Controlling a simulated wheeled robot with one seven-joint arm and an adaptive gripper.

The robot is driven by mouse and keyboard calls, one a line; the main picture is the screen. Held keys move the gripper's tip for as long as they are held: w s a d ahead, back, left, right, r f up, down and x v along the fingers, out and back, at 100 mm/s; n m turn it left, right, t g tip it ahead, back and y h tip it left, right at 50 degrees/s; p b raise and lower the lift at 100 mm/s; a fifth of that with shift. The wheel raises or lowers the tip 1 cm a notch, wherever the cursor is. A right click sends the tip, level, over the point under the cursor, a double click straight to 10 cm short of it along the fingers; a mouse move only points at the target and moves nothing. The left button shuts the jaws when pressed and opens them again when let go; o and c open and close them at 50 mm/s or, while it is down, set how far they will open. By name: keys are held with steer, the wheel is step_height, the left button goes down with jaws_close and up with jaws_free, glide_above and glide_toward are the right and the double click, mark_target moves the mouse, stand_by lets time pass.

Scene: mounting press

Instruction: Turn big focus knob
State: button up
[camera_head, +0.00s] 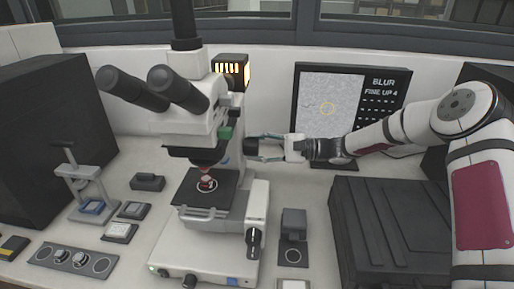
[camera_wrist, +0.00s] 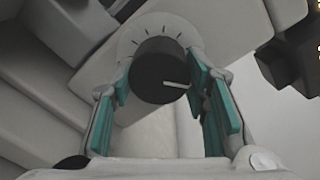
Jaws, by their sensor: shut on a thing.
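The microscope (camera_head: 200,115) stands at the middle left with its twin eyepieces pointing up left. In the wrist view a large dark round knob (camera_wrist: 155,68) with a white pointer line sits on a pale dial with tick marks. The pointer aims to the right. My gripper (camera_head: 262,148) reaches from the right to the microscope's side. Its teal pads lie on both sides of the knob, and it is shut on it. In the head view the knob is largely hidden by the fingers. A red-tipped objective (camera_head: 207,182) hangs over the dark stage (camera_head: 188,190).
A monitor (camera_head: 345,100) behind my arm shows grey speckle, a yellow ring and "BLUR FINE UP 4". A black ribbed case (camera_head: 385,225) stands at the right. Another dark knob (camera_head: 254,240) is low on the microscope. A small press (camera_head: 85,180) stands left.

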steer(key=o, duration=1.1)
steer(key=shift+o, duration=0.2)
steer(key=shift+d, duration=0.15)
steer(key=d, duration=1.1)
steer(key=shift+s+d, duration=0.15)
steer(key=shift+d, duration=0.2)
steer(key=shift+r, duration=0.1)
